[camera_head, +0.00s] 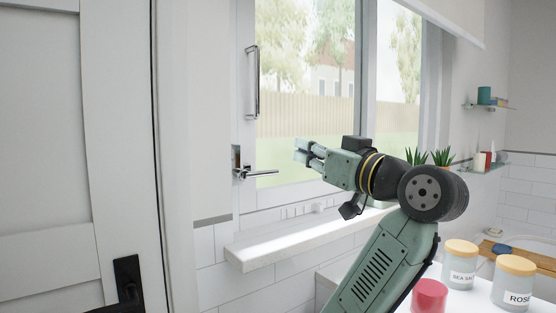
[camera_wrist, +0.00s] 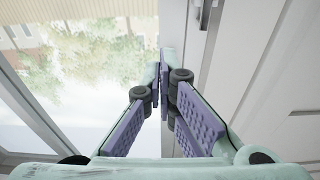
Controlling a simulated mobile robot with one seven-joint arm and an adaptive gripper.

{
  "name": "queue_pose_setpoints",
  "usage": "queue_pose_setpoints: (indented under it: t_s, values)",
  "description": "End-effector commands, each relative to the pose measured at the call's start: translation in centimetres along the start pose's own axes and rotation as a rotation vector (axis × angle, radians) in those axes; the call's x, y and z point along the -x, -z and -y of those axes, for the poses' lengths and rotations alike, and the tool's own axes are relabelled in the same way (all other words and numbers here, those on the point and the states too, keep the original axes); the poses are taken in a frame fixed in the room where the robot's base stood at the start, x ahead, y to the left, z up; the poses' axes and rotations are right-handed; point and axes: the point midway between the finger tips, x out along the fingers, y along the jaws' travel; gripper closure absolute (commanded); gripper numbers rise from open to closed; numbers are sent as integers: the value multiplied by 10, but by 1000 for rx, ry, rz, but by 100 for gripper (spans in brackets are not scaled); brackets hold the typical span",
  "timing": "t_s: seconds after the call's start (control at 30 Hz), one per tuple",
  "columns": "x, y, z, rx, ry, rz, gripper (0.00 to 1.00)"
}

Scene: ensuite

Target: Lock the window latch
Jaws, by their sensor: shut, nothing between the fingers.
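The window latch (camera_head: 258,174) is a metal lever on the left side of the window frame. Its lever points right, roughly level, from a plate at its left end. The window (camera_head: 310,100) has a pale frame and glass, with a fence and trees outside. My gripper (camera_head: 299,150) is in front of the window, a little right of and above the latch in the head view, and apart from it in the picture. Its fingers are shut and empty. In the wrist view my gripper (camera_wrist: 166,82) points along the window frame; I cannot make out the latch there.
A vertical grab handle (camera_head: 252,82) is above the latch. A white sill (camera_head: 285,238) juts out below the window. A white door (camera_head: 70,150) with a black handle (camera_head: 128,283) is at left. Jars (camera_head: 461,262), a red candle-like pot (camera_head: 429,296) and potted plants (camera_head: 443,158) are at right.

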Motion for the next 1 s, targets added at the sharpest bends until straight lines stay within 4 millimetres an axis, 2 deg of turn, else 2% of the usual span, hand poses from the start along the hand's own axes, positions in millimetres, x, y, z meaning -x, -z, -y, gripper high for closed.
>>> queue_pose_setpoints:
  t_s: [0.17, 0.27, 0.7, 0.8, 1.0]
  values:
    - [-5, 1, 0, -1, 1, 0, 100]
    - [-16, 2, 1, -3, 2, 0, 100]
    - [-106, 3, 2, -3, 3, 1, 100]
    - [-96, -18, 0, -3, -1, 1, 100]
    - [-89, -35, 0, -2, -1, 0, 100]
